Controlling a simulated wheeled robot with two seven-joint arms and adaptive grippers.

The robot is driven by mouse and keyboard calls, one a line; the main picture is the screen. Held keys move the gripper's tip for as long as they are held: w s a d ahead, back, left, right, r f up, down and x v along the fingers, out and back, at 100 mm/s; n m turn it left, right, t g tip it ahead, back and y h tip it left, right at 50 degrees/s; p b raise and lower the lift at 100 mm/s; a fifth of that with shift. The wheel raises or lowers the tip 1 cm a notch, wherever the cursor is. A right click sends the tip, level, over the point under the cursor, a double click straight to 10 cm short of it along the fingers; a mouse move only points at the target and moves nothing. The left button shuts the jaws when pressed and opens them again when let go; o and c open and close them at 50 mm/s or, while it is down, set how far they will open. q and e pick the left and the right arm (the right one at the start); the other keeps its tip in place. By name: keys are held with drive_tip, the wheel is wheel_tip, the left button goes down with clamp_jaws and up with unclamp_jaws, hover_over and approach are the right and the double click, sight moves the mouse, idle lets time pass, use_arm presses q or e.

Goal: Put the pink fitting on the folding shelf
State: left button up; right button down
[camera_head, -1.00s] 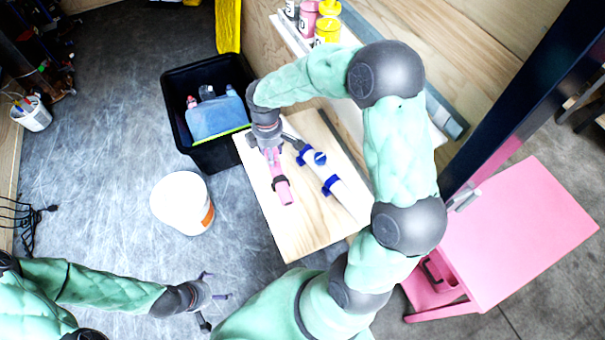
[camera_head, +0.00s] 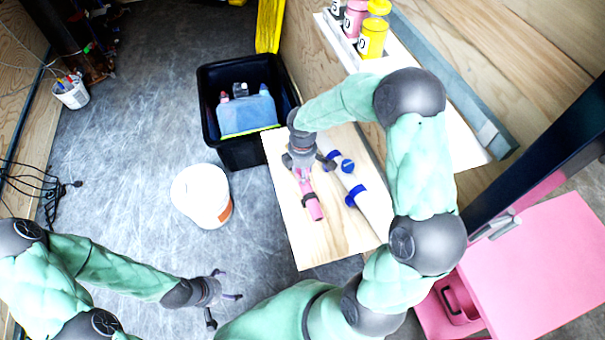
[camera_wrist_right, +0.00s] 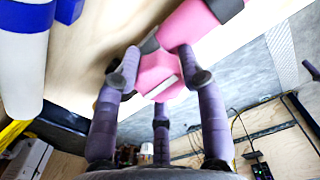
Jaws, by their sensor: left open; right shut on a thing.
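The pink fitting (camera_head: 312,207) has a dark band and is in my right gripper (camera_head: 303,163). In the right wrist view, the fingers close around the pink fitting (camera_wrist_right: 158,72). Both are over the folding shelf (camera_head: 300,240), a pale wooden board. I cannot tell whether the fitting touches the board. A white pipe fitting with blue collars (camera_head: 370,208) lies on the shelf just right of the pink one; part of it shows in the right wrist view (camera_wrist_right: 22,70). My left gripper (camera_head: 226,296) is open and empty, low over the floor at the lower left.
A black crate (camera_head: 206,100) with bottles stands behind the shelf's left corner. A white bucket (camera_head: 200,195) is on the floor left of the shelf. A wall ledge (camera_head: 455,140) with several jars is behind my right arm. A pink cabinet (camera_head: 540,270) is at right.

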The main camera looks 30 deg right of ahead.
drive_tip(key=shift+f, duration=0.2)
drive_tip(key=shift+f, duration=0.15)
drive_tip(key=c, duration=0.7)
unclamp_jaws()
drive_tip(key=shift+c, duration=0.2)
wheel_tip(320, 180, up, 12)
drive_tip(key=p, duration=0.4)
drive_tip(key=shift+r+p, duration=0.2)
drive_tip(key=shift+p, duration=0.15)
drive_tip(key=shift+f, duration=0.1)
